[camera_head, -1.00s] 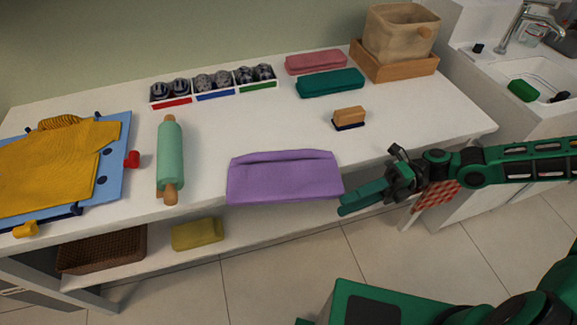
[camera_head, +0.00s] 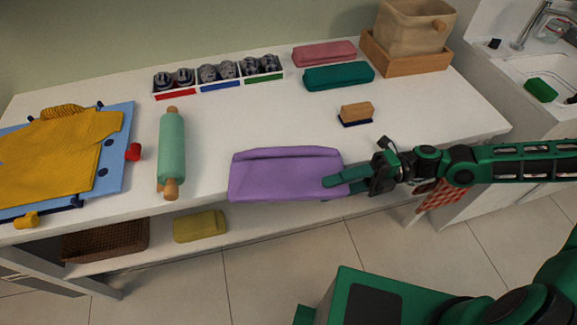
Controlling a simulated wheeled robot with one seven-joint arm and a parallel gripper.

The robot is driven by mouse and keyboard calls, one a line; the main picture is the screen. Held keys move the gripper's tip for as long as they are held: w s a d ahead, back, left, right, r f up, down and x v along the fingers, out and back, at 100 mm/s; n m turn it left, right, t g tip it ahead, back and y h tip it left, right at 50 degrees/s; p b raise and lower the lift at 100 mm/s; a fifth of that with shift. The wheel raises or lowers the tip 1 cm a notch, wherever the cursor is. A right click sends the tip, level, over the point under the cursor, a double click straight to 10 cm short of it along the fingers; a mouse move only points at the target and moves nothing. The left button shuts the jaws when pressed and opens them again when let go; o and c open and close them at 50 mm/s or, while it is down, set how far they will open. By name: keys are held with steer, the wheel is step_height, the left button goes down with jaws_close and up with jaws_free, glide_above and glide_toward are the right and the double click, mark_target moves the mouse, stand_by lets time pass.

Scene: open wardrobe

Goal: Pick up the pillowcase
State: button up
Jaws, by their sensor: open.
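The purple folded pillowcase (camera_head: 280,175) lies at the front edge of the white table, its front part hanging slightly over the edge. My green and black gripper (camera_head: 338,182) reaches in from the right, with its fingers at the pillowcase's right end. The fingers are open and overlap the cloth in the picture. I cannot tell whether the cloth lies between the fingers or whether they touch it.
A green rolling pin (camera_head: 171,155) lies to the left, beside a blue board (camera_head: 117,160) with a yellow garment (camera_head: 60,155). A brush (camera_head: 356,113), folded teal cloth (camera_head: 338,76) and pink cloth (camera_head: 325,53) lie behind. The white table (camera_head: 240,120) is clear behind the pillowcase.

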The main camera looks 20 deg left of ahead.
mark_target(312, 191)
steer(key=shift+w+x, duration=0.25)
steer(key=shift+x, duration=2.5)
steer(key=shift+a+f, duration=0.1)
steer(key=shift+f, duration=0.05)
jaws_close()
